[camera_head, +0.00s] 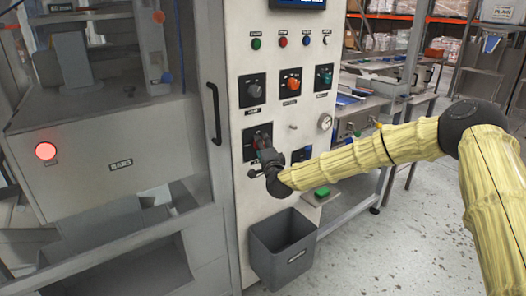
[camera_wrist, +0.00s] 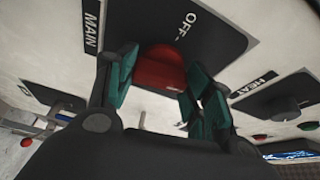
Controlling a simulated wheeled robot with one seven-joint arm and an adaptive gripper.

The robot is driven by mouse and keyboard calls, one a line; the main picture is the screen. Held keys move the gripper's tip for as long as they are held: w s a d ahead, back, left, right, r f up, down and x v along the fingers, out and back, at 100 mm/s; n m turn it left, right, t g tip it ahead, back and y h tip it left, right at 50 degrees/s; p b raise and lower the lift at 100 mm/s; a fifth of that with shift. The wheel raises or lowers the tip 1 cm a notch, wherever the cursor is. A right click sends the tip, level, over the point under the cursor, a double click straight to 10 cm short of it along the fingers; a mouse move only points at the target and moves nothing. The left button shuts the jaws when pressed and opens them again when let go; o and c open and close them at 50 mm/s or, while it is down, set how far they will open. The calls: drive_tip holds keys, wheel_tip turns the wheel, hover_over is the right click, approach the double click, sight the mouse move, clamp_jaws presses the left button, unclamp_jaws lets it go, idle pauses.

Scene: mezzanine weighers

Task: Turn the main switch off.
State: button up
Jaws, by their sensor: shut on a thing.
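The main switch has a red knob (camera_wrist: 160,68) on a dark plate, with a MAIN label on the left and OFF lettering above the knob in the wrist view. In the head view its dark plate (camera_head: 249,133) is on the white panel, low on the left, mostly behind my gripper (camera_head: 266,158). In the wrist view my gripper (camera_wrist: 156,88) has its green-padded fingers on either side of the red knob and is shut on it. The fingers hide the knob's sides. The knob's exact pointing is hard to tell.
A HEAT switch (camera_wrist: 282,105) is beside it in the wrist view. The white panel (camera_head: 240,190) also carries a black knob (camera_head: 252,89), an orange-red knob (camera_head: 291,80), a teal knob (camera_head: 324,76) and a gauge (camera_head: 325,122). A grey bin (camera_head: 283,255) is below.

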drive_tip(key=shift+w+d+f+n+y+b, duration=0.1)
drive_tip(key=shift+n+y+b, duration=1.65)
drive_tip(key=shift+n, duration=1.7)
drive_tip(key=shift+d+f+n+y+b, duration=0.15)
drive_tip(key=shift+n+y+b, duration=1.05)
drive_tip(key=shift+n+b, duration=1.65)
drive_tip(key=shift+w+a+f+n+y+b, duration=0.1)
drive_tip(key=shift+n+y+b, duration=1.4)
drive_tip(key=shift+n, duration=2.5)
drive_tip(key=o, duration=1)
drive_tip(key=shift+r, duration=0.1)
drive_tip(key=shift+d, duration=0.1)
drive_tip(key=v, duration=1.2)
